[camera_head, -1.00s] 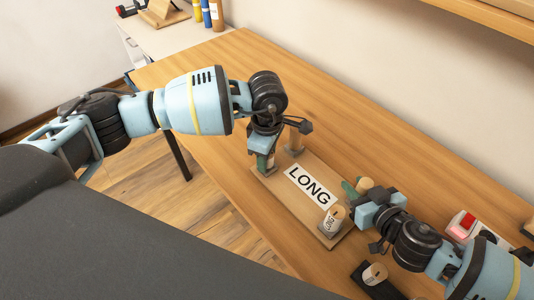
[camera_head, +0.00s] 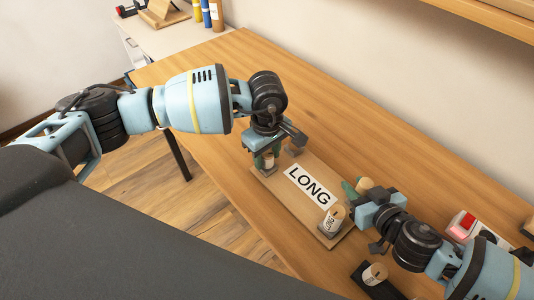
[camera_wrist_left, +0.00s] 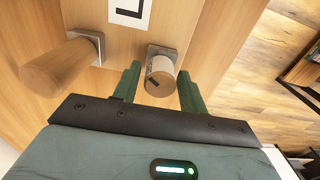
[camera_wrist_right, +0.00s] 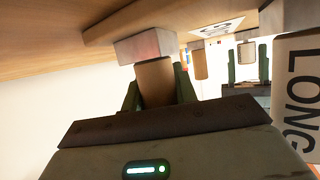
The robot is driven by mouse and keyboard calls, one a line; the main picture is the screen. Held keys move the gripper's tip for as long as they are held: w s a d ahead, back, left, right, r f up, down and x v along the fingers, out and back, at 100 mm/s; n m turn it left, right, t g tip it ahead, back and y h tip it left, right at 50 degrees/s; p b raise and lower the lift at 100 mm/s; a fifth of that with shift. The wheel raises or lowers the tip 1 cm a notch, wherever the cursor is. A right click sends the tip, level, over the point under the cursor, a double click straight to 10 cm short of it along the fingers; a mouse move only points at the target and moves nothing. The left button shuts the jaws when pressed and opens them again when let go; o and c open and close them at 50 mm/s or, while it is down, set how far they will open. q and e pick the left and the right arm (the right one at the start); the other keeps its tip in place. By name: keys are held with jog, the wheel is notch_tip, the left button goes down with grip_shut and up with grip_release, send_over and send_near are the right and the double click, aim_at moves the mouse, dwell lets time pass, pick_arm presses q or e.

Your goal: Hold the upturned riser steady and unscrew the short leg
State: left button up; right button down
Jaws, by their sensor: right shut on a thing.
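The upturned riser (camera_head: 277,183) is a wooden board lying on the table with a LONG label and its legs pointing up. My left gripper (camera_head: 267,160) is open at the near left leg (camera_head: 268,160). In the left wrist view that leg (camera_wrist_left: 160,72) stands between the two apart fingers (camera_wrist_left: 158,85), with a dark mark on its end. A longer-looking leg (camera_wrist_left: 60,65) stands beside it. My right gripper (camera_head: 362,192) is shut on the far right leg (camera_head: 365,184), which also shows in the right wrist view (camera_wrist_right: 155,82). The near right leg (camera_head: 333,220) carries a LONG label.
A dark holder (camera_head: 368,282) with a labelled wooden piece (camera_head: 375,274) lies near the table's front edge. A device with a red part (camera_head: 462,226) is at the right. The table behind the riser is clear.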

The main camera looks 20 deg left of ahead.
pick_arm(q)
grip_shut()
jog(key=n, duration=0.4)
jog(key=shift+n, duration=0.6)
jog(key=n, duration=0.3)
jog(key=shift+n, duration=0.4)
pick_arm(e)
jog(key=c, duration=1.6)
grip_release()
grip_shut()
pick_arm(q)
jog(key=shift+r, duration=1.3)
